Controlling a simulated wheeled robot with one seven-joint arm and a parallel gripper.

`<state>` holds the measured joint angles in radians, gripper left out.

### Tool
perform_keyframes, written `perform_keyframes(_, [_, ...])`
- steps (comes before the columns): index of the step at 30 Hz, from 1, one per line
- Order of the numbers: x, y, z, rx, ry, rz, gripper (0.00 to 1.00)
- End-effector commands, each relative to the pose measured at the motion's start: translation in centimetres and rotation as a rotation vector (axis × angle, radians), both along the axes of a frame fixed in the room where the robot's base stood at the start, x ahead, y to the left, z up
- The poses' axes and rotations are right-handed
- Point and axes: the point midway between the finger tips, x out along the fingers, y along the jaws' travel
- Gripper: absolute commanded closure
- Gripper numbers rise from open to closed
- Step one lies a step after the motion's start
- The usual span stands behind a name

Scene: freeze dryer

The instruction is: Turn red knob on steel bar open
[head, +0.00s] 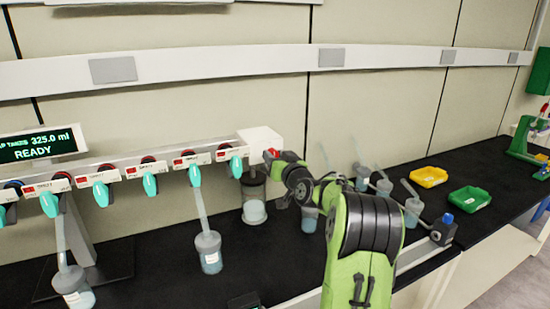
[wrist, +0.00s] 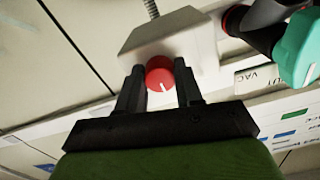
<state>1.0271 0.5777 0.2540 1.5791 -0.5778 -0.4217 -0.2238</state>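The red knob (wrist: 160,76) is round with a white mark that points roughly down in the wrist view. It sits on the face of a pale box (wrist: 172,36) at the right end of the steel bar (head: 128,160). My gripper (wrist: 160,82) has one finger on each side of the knob, and both fingers appear to touch its edges. In the head view the red knob (head: 271,153) shows as a small patch at the tip of my arm, mostly hidden by it.
Several teal-handled valves (head: 150,184) line the bar to the left, one close beside the box. Flasks (head: 208,250) hang below or stand on the black bench. Yellow (head: 428,177) and green (head: 468,199) trays lie on the right. A display (head: 40,144) reads READY.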

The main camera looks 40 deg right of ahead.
Motion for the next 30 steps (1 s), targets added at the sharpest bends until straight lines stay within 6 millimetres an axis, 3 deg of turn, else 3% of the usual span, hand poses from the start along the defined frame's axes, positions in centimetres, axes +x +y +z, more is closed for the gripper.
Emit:
perform_keyframes(1, [-0.03,-0.02,0.01,0.0,0.0,-0.001,0.74])
perform_keyframes(5, [-0.03,-0.02,0.0,0.0,0.0,-0.001,0.94])
perform_keyframes(6, [-0.04,-0.02,0.0,0.0,0.0,-0.001,0.95])
perform_keyframes(17, [-0.03,-0.01,-0.01,0.075,-0.022,0.0,0.95])
perform_keyframes(30, [-0.03,0.0,0.01,0.424,-0.124,-0.001,0.95])
